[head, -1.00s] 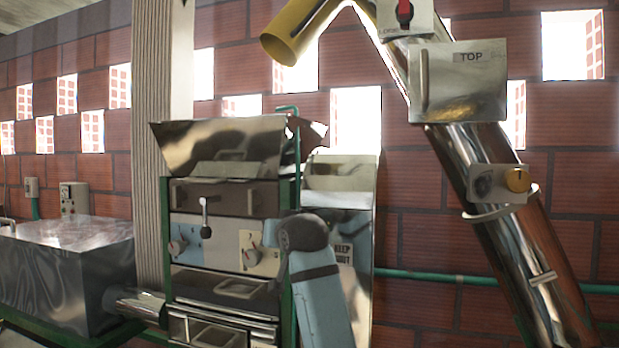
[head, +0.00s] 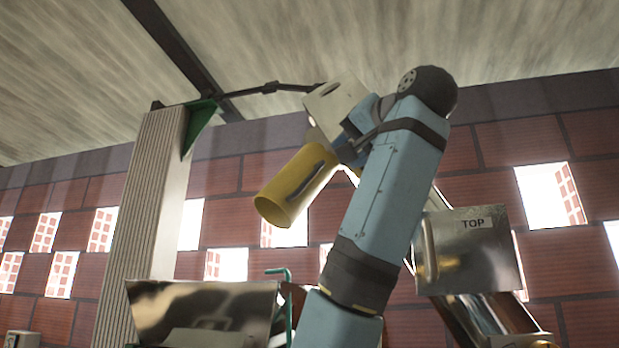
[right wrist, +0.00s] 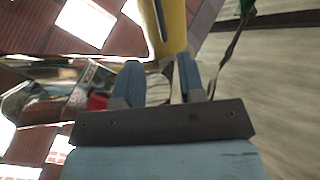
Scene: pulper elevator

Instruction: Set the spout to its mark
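The yellow spout (head: 293,188) hangs tilted from the upper end of the metal tube, its open mouth facing down and left. A dark bar runs along its side. In the right wrist view the spout (right wrist: 168,25) is just beyond my right gripper (right wrist: 160,75). Its two blue fingers stand apart, with a grey part showing between and behind them. I cannot tell whether they touch the spout. In the head view my right arm rises from the bottom and bends toward the spout's upper end, hiding that joint. No mark is readable. My left gripper is out of view.
A metal plate labelled TOP (head: 476,248) sits on the slanted tube to the right. A metal hopper (head: 205,308) stands below the spout. A ribbed post (head: 143,220) and a dark rod (head: 270,88) are at upper left. Open space surrounds the spout's mouth.

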